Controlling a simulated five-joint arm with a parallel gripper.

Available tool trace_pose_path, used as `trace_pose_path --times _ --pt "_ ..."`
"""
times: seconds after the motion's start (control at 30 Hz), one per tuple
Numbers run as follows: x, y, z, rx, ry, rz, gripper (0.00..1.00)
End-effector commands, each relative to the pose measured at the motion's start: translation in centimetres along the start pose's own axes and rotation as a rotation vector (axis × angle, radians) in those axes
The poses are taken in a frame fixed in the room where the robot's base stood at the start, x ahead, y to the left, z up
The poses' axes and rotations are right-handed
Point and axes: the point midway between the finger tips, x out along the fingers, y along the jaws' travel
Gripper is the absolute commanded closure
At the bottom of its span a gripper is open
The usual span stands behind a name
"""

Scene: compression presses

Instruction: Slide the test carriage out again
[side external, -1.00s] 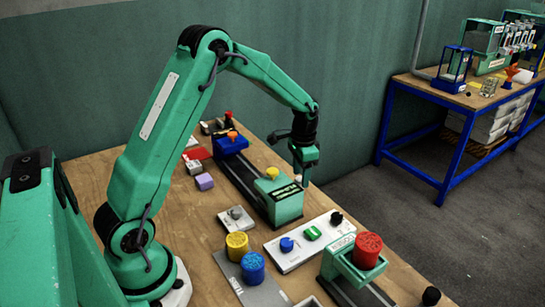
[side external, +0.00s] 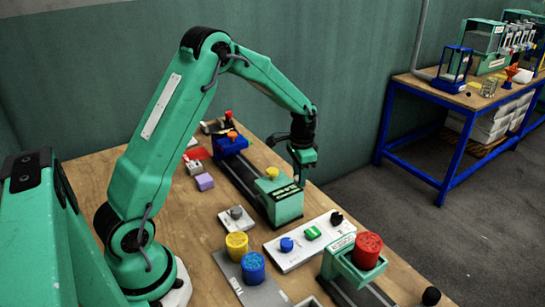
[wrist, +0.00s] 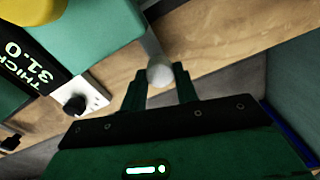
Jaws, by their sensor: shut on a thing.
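My gripper (side external: 303,180) is low at the far right side of the green unit (side external: 284,208) with a yellow knob on top. In the wrist view my gripper (wrist: 160,82) has its two fingers closed around a pale ball knob (wrist: 159,74). The knob sits on a grey rod beside the green body, whose dark display (wrist: 30,65) reads "THICK 31.0". The green unit stands at the near end of a dark rail (side external: 241,178); a blue block (side external: 230,146) is at the far end. I cannot tell which moving part is the test carriage.
A green holder (side external: 340,268) with a red cylinder (side external: 368,249) stands at the near right. A white control panel (side external: 290,254), a yellow cylinder (side external: 237,245) and a blue cylinder (side external: 253,268) are nearby. A purple block (side external: 205,182) lies left of the rail.

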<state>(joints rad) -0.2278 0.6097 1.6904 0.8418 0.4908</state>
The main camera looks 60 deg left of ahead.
Motion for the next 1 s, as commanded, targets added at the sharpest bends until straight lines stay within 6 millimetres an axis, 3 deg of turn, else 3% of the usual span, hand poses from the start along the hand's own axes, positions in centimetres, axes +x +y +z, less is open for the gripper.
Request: trace_pose_path --times 0.53,0.93,0.97,1.0 --pt "-0.1 -10.2 2.7 -0.006 0.002 -0.001 1.0" --pt "-0.1 -11.1 3.0 -0.001 0.002 -0.001 1.0" --pt "-0.1 -11.1 3.0 -0.001 0.002 -0.001 0.66" --pt "-0.1 -11.1 3.0 -0.001 0.002 -0.001 0.59"
